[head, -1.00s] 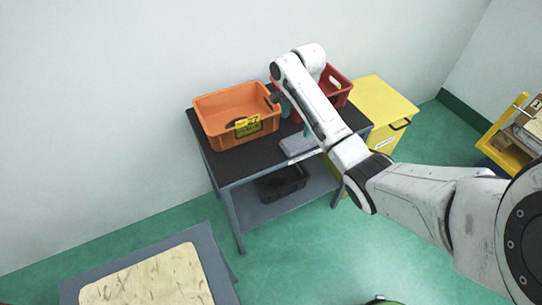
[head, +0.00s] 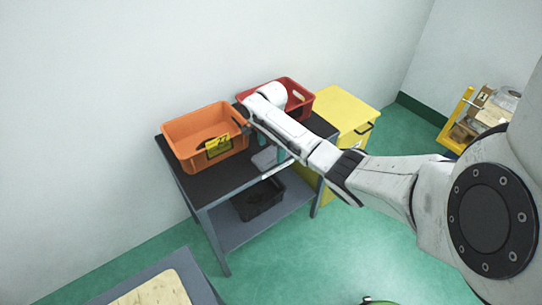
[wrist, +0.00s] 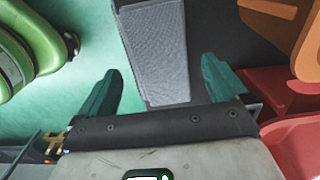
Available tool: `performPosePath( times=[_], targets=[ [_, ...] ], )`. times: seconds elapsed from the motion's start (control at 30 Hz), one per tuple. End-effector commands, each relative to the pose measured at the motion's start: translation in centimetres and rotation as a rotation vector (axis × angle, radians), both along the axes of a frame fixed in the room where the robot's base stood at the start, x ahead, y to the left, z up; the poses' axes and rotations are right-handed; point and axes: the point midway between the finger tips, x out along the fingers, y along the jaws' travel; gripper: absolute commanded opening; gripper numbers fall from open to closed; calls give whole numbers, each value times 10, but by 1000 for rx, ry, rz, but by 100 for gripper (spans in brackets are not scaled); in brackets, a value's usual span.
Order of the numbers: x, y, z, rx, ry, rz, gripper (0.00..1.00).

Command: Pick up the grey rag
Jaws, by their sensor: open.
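The grey rag (head: 265,160) lies flat on the dark top of the workbench (head: 225,182), near its front edge, in front of the red and orange bins. My arm crosses over the bench and partly hides that spot in the head view. In the wrist view the rag (wrist: 157,45) is a grey, finely textured strip, seen beyond and between the two teal fingers of my gripper (wrist: 160,68). The fingers are apart with nothing held between them. I cannot tell the exact gap between fingertips and rag.
An orange bin (head: 178,148) with a yellow label stands on the bench's left, a red bin (head: 305,103) at the back right. A yellow cabinet (head: 345,108) stands right of the bench. A black crate (head: 258,203) sits on the lower shelf.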

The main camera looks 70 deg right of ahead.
Motion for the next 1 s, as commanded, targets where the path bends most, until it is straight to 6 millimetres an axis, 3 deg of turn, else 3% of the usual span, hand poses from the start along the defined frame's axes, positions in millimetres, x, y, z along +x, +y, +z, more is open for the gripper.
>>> performPosePath(
  times=[0.17,0.4,1.0],
  targets=[
    [0,-1,-17,-1,0,0,100],
    [0,0,-19,0,-1,0,100],
    [0,0,-18,0,-1,0,44]
  ],
)
